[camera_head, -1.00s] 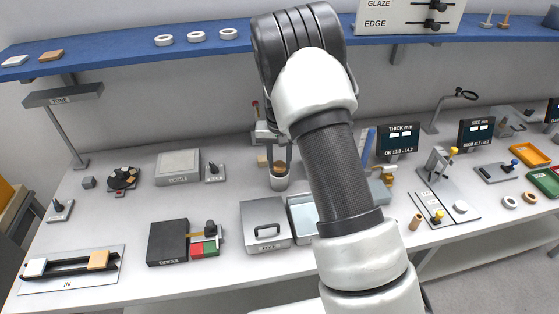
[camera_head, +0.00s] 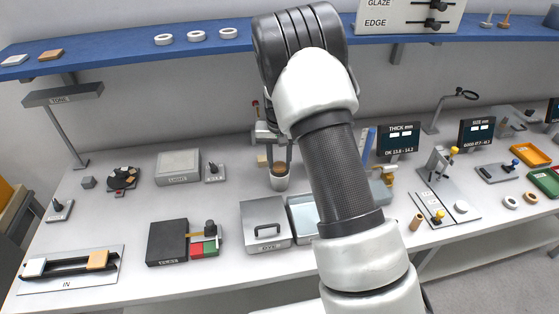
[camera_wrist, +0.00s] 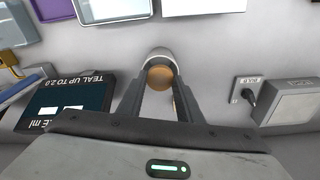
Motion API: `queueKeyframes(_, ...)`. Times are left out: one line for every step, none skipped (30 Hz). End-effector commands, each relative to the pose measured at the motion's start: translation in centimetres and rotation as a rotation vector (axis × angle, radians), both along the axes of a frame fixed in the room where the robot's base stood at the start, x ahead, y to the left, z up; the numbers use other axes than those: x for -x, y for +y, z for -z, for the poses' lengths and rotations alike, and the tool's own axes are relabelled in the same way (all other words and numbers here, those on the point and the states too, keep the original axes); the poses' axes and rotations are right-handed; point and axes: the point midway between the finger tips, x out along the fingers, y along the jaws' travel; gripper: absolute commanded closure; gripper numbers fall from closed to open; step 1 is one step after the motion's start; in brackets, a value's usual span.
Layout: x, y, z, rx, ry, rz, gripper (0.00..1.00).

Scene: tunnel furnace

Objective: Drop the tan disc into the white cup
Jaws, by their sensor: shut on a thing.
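The white cup (camera_head: 279,184) stands upright near the back of the bench, in the middle of the head view. The tan disc (camera_head: 279,170) is at its mouth. My gripper (camera_head: 278,165) points down over the cup, its fingers on either side of the disc. In the wrist view, the tan disc (camera_wrist: 160,77) lies between the fingertips of my gripper (camera_wrist: 160,85), with the white cup (camera_wrist: 158,56) partly hidden beyond it. My gripper is shut on the disc. Whether the disc is just above the rim or slightly inside cannot be told.
A lidded grey box (camera_head: 265,232) and an open tray (camera_head: 303,214) stand in front of the cup. A light box (camera_head: 178,167) is to the left, and a THICK display (camera_head: 399,141) to the right. A blue shelf (camera_head: 200,48) runs above.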

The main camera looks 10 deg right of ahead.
Motion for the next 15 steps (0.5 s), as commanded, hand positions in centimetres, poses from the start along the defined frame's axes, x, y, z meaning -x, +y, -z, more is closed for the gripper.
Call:
queueKeyframes(0.01, -0.01, 0.21, 0.0, 0.0, 0.0, 0.89)
queueKeyframes(0.0, -0.01, 0.27, 0.0, 0.0, 0.0, 0.89)
queueKeyframes(0.0, -0.01, 0.35, 0.0, 0.0, 0.0, 0.89)
queueKeyframes(0.0, -0.01, 0.41, 0.0, 0.0, 0.0, 0.89)
queueKeyframes(0.0, -0.01, 0.47, 0.0, 0.0, 0.0, 0.89)
queueKeyframes(0.0, -0.01, 0.55, 0.0, 0.0, 0.0, 0.89)
queueKeyframes(0.0, 0.0, 0.62, 0.0, 0.0, 0.0, 0.89)
queueKeyframes(0.0, -0.01, 0.67, 0.0, 0.0, 0.0, 0.89)
queueKeyframes(0.0, 0.0, 0.76, 0.0, 0.0, 0.0, 0.89)
queueKeyframes(0.0, 0.0, 0.82, 0.0, 0.0, 0.0, 0.89)
queueKeyframes(0.0, 0.0, 0.88, 0.0, 0.0, 0.0, 0.89)
queueKeyframes(0.0, 0.0, 0.96, 0.0, 0.0, 0.0, 0.89)
queueKeyframes(0.0, 0.0, 1.02, 0.0, 0.0, 0.0, 0.89)
queueKeyframes(0.0, 0.0, 1.08, 0.0, 0.0, 0.0, 0.89)
queueKeyframes(0.0, 0.0, 1.16, 0.0, 0.0, 0.0, 0.89)
